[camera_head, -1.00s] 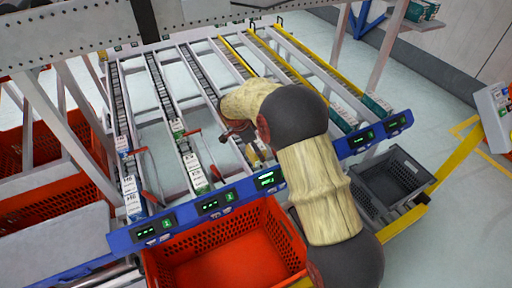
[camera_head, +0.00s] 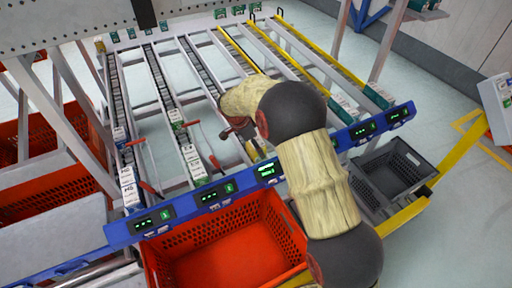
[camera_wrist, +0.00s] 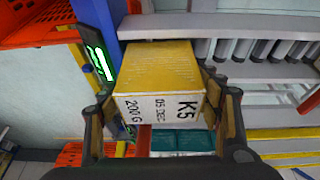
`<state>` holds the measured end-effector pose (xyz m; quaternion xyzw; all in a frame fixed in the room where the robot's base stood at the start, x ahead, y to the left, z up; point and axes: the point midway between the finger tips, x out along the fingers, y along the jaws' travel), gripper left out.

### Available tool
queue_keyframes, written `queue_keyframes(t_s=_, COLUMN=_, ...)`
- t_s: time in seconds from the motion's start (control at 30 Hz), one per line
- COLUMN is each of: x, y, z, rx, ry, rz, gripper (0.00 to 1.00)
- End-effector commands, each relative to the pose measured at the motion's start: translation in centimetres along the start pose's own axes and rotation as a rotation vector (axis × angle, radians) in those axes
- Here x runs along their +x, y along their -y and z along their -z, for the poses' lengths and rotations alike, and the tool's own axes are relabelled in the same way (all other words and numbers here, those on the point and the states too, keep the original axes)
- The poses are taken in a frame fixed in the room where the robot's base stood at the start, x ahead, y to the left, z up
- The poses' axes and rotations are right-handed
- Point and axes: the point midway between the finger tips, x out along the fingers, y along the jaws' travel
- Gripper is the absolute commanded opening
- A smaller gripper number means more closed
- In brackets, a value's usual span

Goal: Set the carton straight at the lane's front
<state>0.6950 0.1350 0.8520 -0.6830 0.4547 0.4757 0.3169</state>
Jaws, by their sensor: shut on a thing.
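The carton (camera_wrist: 160,75) has a yellow face and a white label face reading K5, 05 DEC and 200 G. In the wrist view it sits between the two fingers of my gripper (camera_wrist: 162,112), which is shut on it. It looks slightly turned relative to the fingers. The roller lane (camera_wrist: 265,48) and a white rail lie close beyond it. In the head view my gripper (camera_head: 246,136) is at the front part of a middle lane, just behind the blue front rail (camera_head: 235,189). My arm hides most of the carton there.
White cartons (camera_head: 192,158) stand in the lanes to the left, with thin red levers beside them. Teal boxes (camera_head: 378,96) stand in the right lanes. An orange tote (camera_head: 215,250) and a grey crate (camera_head: 385,180) sit below the front rail.

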Motion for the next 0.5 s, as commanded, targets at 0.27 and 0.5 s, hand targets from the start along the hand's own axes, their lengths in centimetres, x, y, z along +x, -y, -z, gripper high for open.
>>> queue_keyframes(t_s=0.27, x=-0.03, y=0.02, z=0.02, rx=0.0, ry=0.0, rz=0.0, gripper=0.66)
queue_keyframes(t_s=0.5, x=0.0, y=0.0, z=0.01, rx=0.0, ry=0.0, rz=0.0, gripper=0.79)
